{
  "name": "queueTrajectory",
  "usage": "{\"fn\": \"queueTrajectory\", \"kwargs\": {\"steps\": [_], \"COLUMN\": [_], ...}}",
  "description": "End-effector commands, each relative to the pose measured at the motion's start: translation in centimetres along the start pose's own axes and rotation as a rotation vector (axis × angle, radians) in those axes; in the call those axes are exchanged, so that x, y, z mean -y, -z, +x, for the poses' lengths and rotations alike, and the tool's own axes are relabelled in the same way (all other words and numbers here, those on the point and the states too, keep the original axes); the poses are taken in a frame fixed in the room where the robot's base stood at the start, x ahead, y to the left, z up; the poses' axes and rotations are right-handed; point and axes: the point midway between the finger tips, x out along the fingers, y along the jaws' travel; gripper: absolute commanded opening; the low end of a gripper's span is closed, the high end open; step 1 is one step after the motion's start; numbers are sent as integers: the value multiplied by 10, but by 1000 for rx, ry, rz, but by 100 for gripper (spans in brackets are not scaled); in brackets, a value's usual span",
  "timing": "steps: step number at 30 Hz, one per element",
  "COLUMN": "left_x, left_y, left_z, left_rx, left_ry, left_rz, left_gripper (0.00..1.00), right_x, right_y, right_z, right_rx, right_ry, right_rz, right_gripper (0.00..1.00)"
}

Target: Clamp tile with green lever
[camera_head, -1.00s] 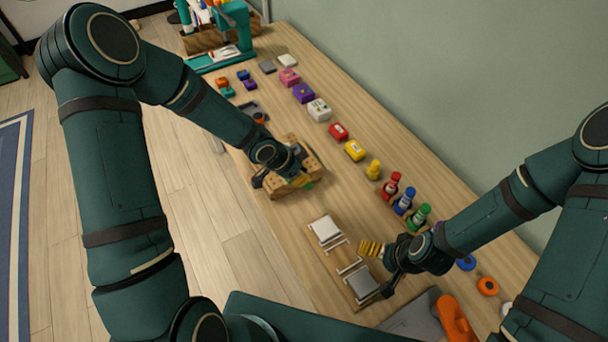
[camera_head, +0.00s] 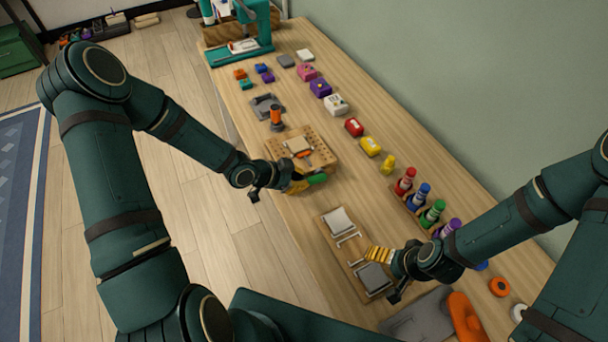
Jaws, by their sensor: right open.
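A perforated wooden block (camera_head: 318,144) lies on the bench near its left edge. A pale tile (camera_head: 298,144) sits on its top, with a small orange part beside it. The green lever (camera_head: 317,179) sticks out at the block's near side. My left gripper (camera_head: 292,186) is at that near side, by the lever's left end; its fingers are partly hidden, so I cannot tell whether it touches or grips the lever.
Red, blue, green and purple bottles stand in a wooden rack (camera_head: 410,210) to the right. Small boxes, including a yellow one (camera_head: 370,147), line the back. An orange-topped tool (camera_head: 276,117) stands behind the block. A grey mat (camera_head: 420,318) lies front right.

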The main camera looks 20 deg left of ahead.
Motion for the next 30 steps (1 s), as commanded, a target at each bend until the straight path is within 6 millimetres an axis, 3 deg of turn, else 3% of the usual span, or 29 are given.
{"fn": "queueTrajectory", "kwargs": {"steps": [12, 30], "left_x": [-2, -3], "left_y": [-15, -18], "left_z": [2, 2], "left_rx": [2, 10], "left_ry": [-1, -3], "left_rz": [0, -6], "left_gripper": [0, 0], "right_x": [-2, -2], "right_y": [-2, -2], "right_z": [4, 4], "right_rx": [5, 4], "right_ry": [0, 0], "right_rz": [-1, -1], "right_gripper": [91, 91]}}
